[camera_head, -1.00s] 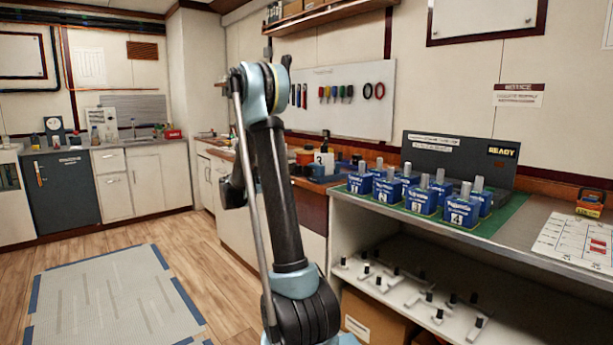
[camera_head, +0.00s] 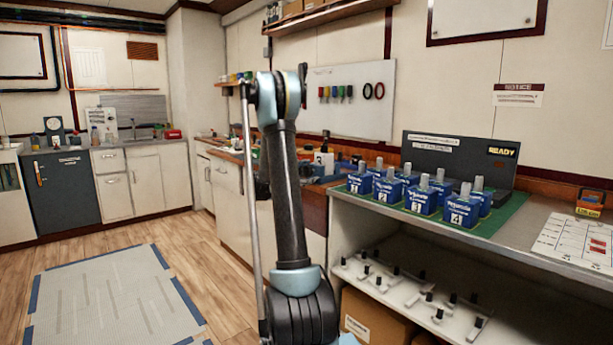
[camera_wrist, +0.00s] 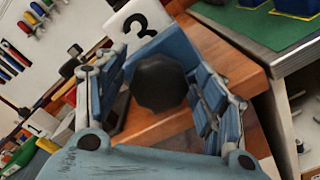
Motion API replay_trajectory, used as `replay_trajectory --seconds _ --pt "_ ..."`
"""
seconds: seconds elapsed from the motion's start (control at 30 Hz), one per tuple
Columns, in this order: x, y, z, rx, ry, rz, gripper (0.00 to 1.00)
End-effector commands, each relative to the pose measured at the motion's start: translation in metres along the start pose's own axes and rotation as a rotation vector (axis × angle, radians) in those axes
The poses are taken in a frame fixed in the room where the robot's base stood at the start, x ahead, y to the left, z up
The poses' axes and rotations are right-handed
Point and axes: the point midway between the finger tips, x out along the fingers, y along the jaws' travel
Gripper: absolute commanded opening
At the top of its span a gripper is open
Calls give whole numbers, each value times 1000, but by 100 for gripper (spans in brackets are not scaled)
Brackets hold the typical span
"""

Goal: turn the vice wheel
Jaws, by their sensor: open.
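In the wrist view, a dark, round, faceted wheel (camera_wrist: 158,82) shows near the middle, in front of a blue body (camera_wrist: 170,46) on the wooden bench. My gripper (camera_wrist: 160,65) is open, with one finger on each side of the wheel. I cannot tell whether either finger touches it. A white plate marked 3 (camera_wrist: 138,22) stands just behind the left finger. In the head view, the plate marked 3 (camera_head: 325,158) shows small on the wooden bench, right of my arm. My gripper is hidden behind my arm there.
Several numbered blue blocks with grey posts (camera_head: 421,198) stand on a green mat on the counter at right. A white tool board (camera_head: 350,98) hangs behind the bench. Small levers lie on the shelf below (camera_head: 410,292).

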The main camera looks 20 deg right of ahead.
Motion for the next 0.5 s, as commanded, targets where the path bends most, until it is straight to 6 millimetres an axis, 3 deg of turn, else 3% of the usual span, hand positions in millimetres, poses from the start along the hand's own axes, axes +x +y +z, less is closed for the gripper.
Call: replay_trajectory --seconds 0.27,0.43,0.47,0.5 --pt "1 0 0 0 0 0 64" --pt "1 0 0 0 0 0 25" --pt "1 0 0 0 0 0 19" --pt "1 0 0 0 0 0 19"
